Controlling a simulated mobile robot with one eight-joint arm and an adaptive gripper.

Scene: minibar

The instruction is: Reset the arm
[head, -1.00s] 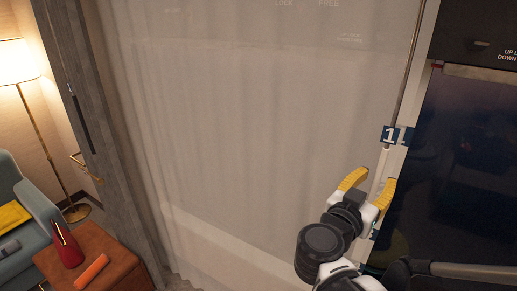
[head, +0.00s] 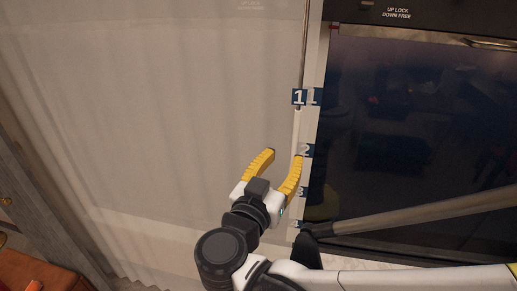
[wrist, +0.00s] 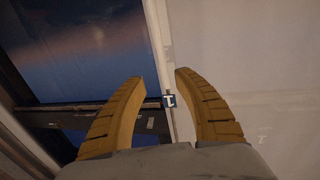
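My gripper (head: 280,168) is open, with its two yellow fingers apart and nothing between them. In the head view it is in front of the pale curtain, with its right finger overlapping the white post (head: 312,70) that carries numbered labels. In the wrist view the gripper (wrist: 160,85) also shows open. I cannot tell whether the right finger touches the post.
A pale curtain (head: 170,110) hangs across the left and middle. A dark glossy panel (head: 410,130) with a metal handle (head: 490,43) is at the right. A grey wooden post (head: 40,200) and a brown leather surface (head: 40,275) are at the lower left.

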